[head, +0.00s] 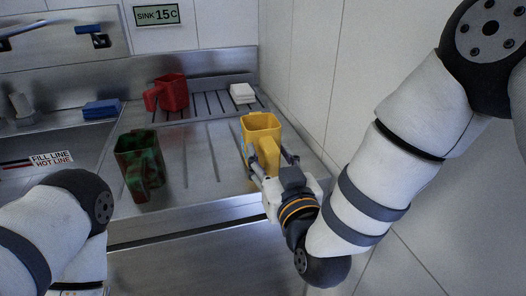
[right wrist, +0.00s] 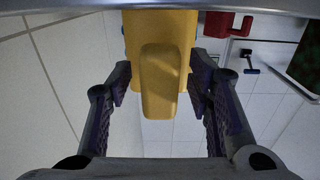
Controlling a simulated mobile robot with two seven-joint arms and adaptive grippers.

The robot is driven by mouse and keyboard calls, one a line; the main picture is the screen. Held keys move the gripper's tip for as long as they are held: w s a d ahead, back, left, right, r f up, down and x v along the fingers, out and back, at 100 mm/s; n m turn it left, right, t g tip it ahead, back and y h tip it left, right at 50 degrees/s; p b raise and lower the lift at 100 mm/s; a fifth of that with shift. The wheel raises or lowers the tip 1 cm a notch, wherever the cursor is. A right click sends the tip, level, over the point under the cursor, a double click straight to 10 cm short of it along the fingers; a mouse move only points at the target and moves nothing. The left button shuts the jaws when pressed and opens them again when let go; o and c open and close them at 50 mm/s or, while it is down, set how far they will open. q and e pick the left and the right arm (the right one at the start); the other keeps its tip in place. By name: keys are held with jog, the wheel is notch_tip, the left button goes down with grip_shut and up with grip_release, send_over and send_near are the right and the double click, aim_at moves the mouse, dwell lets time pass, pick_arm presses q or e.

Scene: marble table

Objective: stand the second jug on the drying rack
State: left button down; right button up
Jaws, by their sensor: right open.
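A yellow jug (head: 260,128) stands upright on the right part of the metal drainboard (head: 208,172), its handle toward me. My right gripper (head: 270,165) is open at the handle, with a finger on each side; the right wrist view shows the handle (right wrist: 160,85) between the fingers, and I cannot tell whether they touch it. A red jug (head: 173,92) stands on the slotted drying rack (head: 212,104) at the back. A mottled dark green and red jug (head: 140,165) stands at the drainboard's left front. My left gripper is out of view; only part of that arm shows.
A white stack (head: 242,93) lies at the rack's right end. A blue sponge (head: 101,109) sits behind the sink basin (head: 35,140) at left. A tiled wall (head: 305,70) rises close on the right. The drainboard between the yellow and mottled jugs is clear.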

grip_shut()
jog(key=shift+r, duration=0.1)
